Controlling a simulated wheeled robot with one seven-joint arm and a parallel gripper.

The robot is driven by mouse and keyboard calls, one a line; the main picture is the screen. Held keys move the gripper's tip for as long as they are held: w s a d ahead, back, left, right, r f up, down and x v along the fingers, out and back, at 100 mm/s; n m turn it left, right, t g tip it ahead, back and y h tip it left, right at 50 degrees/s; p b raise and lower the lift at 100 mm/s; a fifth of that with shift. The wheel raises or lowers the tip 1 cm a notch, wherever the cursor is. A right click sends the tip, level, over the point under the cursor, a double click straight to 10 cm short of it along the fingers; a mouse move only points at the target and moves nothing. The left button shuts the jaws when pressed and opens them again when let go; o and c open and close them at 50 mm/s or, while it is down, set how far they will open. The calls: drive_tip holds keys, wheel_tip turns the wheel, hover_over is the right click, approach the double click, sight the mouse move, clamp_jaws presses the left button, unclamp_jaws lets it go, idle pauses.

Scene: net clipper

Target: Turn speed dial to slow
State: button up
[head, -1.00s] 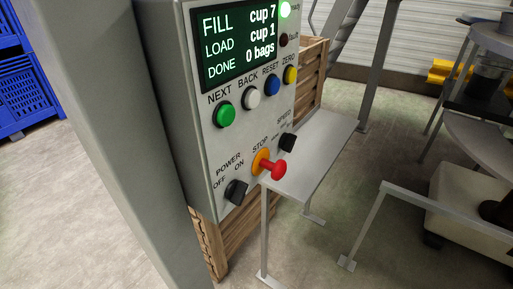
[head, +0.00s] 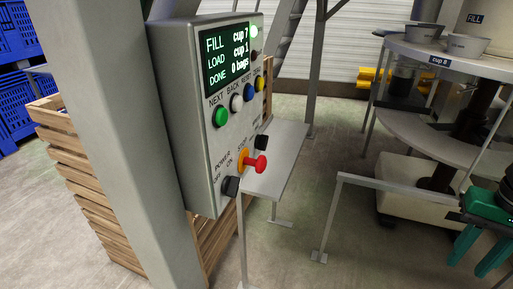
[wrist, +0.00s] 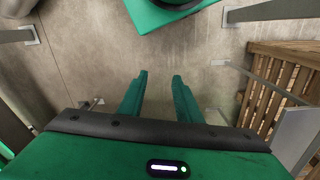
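The grey control box (head: 212,110) is on a post at the left of centre in the head view. Its black speed dial (head: 261,143) is at the lower right of the panel, beyond the red stop button (head: 257,164). The dial's label and pointer cannot be read from this angle. The black power dial (head: 231,187) is at the lower left. My gripper (head: 477,257) is at the far right edge, well apart from the box. In the wrist view its green fingers (wrist: 158,85) are apart with only floor between them.
A grey metal stand (head: 280,160) is beside the box. A metal rail (head: 390,188) lies between the box and my gripper. A round carousel (head: 440,135) with cups is at the right. A wooden crate (head: 85,185) is behind the post. Open floor lies in front.

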drive_tip(key=shift+o, duration=0.9)
drive_tip(key=o, duration=0.4)
drive_tip(key=shift+s+a+r, duration=0.1)
drive_tip(key=shift+s+r, duration=0.05)
drive_tip(key=shift+s, duration=0.2)
drive_tip(key=shift+c, duration=0.2)
drive_tip(key=m+t+y, duration=0.1)
drive_tip(key=m+y, duration=0.2)
drive_tip(key=y, duration=1.8)
approach(262, 142)
drive_tip(key=x, duration=0.7)
drive_tip(key=shift+a, duration=0.2)
